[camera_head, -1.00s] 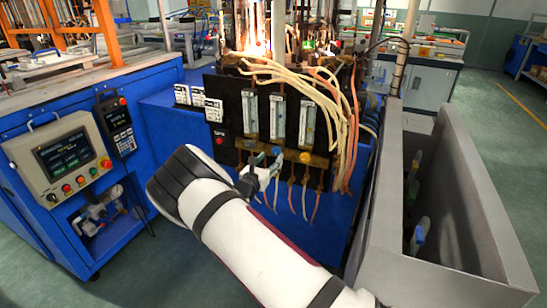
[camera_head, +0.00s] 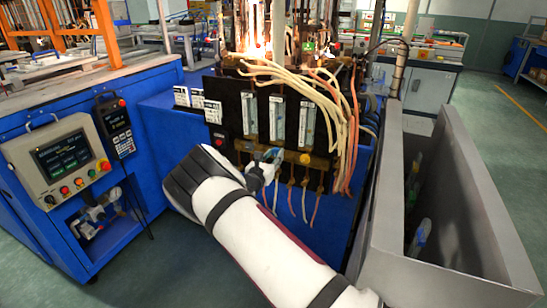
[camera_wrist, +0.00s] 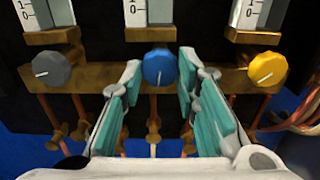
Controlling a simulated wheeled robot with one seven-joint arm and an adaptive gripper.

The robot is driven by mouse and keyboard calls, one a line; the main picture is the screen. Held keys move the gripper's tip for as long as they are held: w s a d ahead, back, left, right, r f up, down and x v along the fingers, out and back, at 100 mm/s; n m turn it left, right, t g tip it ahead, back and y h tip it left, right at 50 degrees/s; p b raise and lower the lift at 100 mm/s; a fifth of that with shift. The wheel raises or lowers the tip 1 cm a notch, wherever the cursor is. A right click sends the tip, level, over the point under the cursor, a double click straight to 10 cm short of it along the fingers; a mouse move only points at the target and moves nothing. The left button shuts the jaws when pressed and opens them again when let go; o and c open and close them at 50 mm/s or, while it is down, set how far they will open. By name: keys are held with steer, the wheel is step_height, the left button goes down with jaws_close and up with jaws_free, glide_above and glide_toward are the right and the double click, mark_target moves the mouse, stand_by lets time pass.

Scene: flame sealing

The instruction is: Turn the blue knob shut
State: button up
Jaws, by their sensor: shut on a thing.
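The blue knob (camera_wrist: 158,66) is the middle one of three on a brass bar, below the middle flow meter. Its white mark points straight down in the wrist view. My gripper (camera_wrist: 159,80) has one teal-padded finger on each side of the knob and is shut on it. In the head view my gripper (camera_head: 274,158) reaches the bar from the lower left, and its fingers mostly hide the blue knob.
A grey knob (camera_wrist: 53,68) is to the left and a yellow knob (camera_wrist: 268,68) to the right, both clear of the fingers. Pale and reddish hoses (camera_head: 335,115) hang at the right. A grey metal bin (camera_head: 465,190) stands farther right.

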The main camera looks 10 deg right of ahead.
steer(key=shift+m, duration=0.3)
steer(key=m+p, duration=0.1)
steer(key=m, duration=0.3)
steer(key=m+p, duration=0.2)
steer(key=m, duration=0.4)
steer(key=m+p, duration=0.2)
steer(key=m, duration=0.3)
steer(key=shift+r, duration=0.1)
steer(key=shift+m+p, duration=0.65)
steer(key=shift+m, duration=1.35)
steer(key=o, duration=1.2)
steer(key=shift+c, duration=0.2)
